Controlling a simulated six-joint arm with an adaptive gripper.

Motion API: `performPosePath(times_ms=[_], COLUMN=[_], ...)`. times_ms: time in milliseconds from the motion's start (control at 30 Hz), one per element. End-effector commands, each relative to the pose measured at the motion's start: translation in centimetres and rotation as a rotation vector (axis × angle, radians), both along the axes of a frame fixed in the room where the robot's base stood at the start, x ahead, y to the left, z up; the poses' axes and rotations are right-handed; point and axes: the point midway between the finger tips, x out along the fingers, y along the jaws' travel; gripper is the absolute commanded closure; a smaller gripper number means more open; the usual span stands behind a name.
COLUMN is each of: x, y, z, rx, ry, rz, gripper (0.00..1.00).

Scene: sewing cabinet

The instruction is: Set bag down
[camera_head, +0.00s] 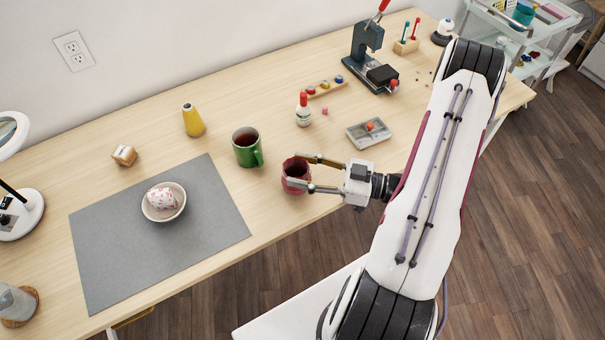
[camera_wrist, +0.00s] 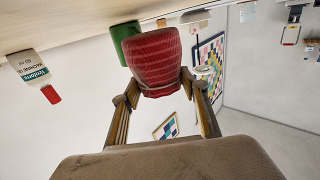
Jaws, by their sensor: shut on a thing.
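My gripper (camera_head: 318,174) reaches in from the right, its two fingers shut on either side of a red cup (camera_head: 289,184) near the table's front edge. The cup also shows in the wrist view (camera_wrist: 154,62), ribbed and red, between the fingertips (camera_wrist: 160,82). I cannot tell whether its base touches the table. A small pink-and-white patterned bundle (camera_head: 162,198), perhaps the bag, lies in a cream bowl (camera_head: 150,213) on the grey mat (camera_head: 205,244). My gripper is well to the right of the bowl.
A red-capped bottle (camera_head: 303,115) and a grey tray (camera_head: 361,140) stand to the right. The mat's right part is bare.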

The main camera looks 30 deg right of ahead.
Motion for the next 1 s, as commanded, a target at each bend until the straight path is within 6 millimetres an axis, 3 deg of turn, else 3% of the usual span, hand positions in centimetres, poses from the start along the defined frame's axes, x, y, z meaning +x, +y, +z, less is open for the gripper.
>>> performPosePath(times_ms=[233, 767, 800, 867, 1000], x=[0.0, 0.0, 0.0, 0.0, 0.0], y=[0.0, 0.0, 0.0, 0.0, 0.0], z=[-1.9, -2.4, -2.4, -2.4, -2.4], rx=[0.001, 0.001, 0.000, 0.000, 0.000], ry=[0.001, 0.001, 0.000, 0.000, 0.000], rz=[0.000, 0.000, 0.000, 0.000, 0.000], gripper=[0.77, 0.77, 0.54, 0.40, 0.40])
